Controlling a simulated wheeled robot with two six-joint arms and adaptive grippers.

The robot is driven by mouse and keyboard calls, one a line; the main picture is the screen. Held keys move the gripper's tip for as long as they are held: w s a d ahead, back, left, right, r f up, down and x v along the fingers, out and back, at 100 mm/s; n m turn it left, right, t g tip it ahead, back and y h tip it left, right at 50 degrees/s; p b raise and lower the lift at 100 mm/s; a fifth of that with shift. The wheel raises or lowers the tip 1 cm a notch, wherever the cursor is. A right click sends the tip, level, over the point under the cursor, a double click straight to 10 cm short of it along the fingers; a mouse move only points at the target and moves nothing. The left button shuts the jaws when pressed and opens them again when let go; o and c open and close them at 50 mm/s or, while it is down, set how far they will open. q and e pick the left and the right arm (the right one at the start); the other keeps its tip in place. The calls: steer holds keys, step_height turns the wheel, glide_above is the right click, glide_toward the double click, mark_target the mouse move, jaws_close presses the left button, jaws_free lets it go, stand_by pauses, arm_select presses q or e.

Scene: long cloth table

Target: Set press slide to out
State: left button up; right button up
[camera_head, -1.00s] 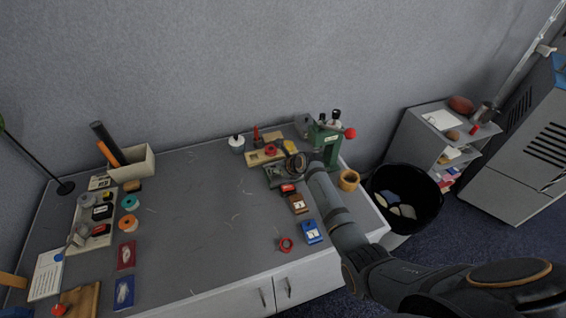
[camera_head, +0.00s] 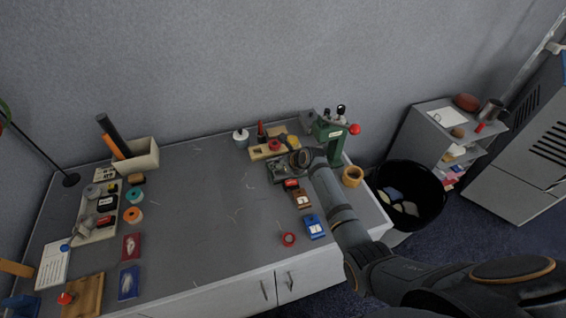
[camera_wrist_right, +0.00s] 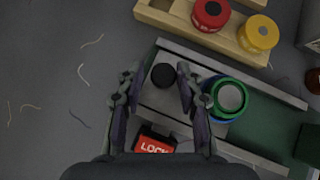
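The green press (camera_head: 330,135) with a red ball on its lever stands at the table's back right. In the right wrist view, its slide (camera_wrist_right: 156,99) is a grey plate between two pale rails, with an upright black knob (camera_wrist_right: 163,76). A round green-rimmed piece (camera_wrist_right: 229,98) sits beside the plate, towards the green press body. My right gripper (camera_wrist_right: 159,80) is open, its two fingers on either side of the knob with gaps showing. In the head view my right arm partly hides the slide. My left gripper is not in view.
A red "LOCK" tag (camera_wrist_right: 154,144) lies close below the fingers. A wooden holder (camera_wrist_right: 177,20) with red and yellow caps runs along the far side. Brown and blue boxes (camera_head: 314,227) and a tape roll stand nearer. The table's middle is mostly clear.

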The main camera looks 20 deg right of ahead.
steer(key=v, duration=1.1)
steer(key=shift+s+r, duration=0.15)
steer(key=shift+s, duration=0.05)
steer(key=shift+d, duration=0.1)
